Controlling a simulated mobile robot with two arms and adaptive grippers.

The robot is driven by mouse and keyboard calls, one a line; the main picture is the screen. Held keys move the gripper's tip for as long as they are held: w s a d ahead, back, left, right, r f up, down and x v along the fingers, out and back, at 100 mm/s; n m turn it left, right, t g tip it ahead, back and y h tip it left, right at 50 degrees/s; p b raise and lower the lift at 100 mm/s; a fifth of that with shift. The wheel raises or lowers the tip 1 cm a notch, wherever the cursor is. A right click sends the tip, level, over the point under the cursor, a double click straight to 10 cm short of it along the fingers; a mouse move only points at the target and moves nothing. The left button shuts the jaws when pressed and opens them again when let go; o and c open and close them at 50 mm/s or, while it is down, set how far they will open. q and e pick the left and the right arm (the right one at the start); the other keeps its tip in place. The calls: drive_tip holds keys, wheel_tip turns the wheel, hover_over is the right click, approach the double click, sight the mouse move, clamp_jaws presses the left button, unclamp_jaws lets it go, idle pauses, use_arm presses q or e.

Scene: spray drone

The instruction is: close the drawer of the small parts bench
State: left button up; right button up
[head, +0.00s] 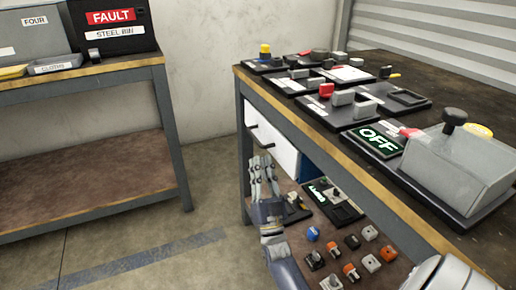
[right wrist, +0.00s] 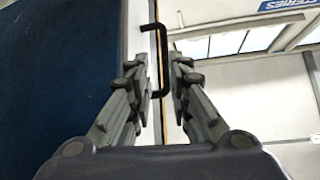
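The small parts bench (head: 282,113) stands at the right. Under its top is a drawer with a white front (head: 281,147) and a blue side panel (head: 312,171) beside it. How far the drawer stands out is hard to tell. A dark handle (head: 253,127) is on the white front; it also shows in the right wrist view (right wrist: 158,28). My right gripper (head: 263,163) is just below and in front of the handle. In the right wrist view its fingers (right wrist: 161,78) are apart, with the lower part of the handle showing between the tips. My left gripper is out of view.
The bench top holds several dark trays and a grey box (head: 458,165) by an OFF sign (head: 376,140). Several small parts (head: 352,241) lie on the lower shelf near my right arm. Another bench (head: 80,79) stands left. The floor (head: 150,238) between is clear.

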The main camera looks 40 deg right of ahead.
drive_tip(key=v, duration=0.3)
drive_tip(key=shift+s+a+f, duration=0.15)
idle(0.4)
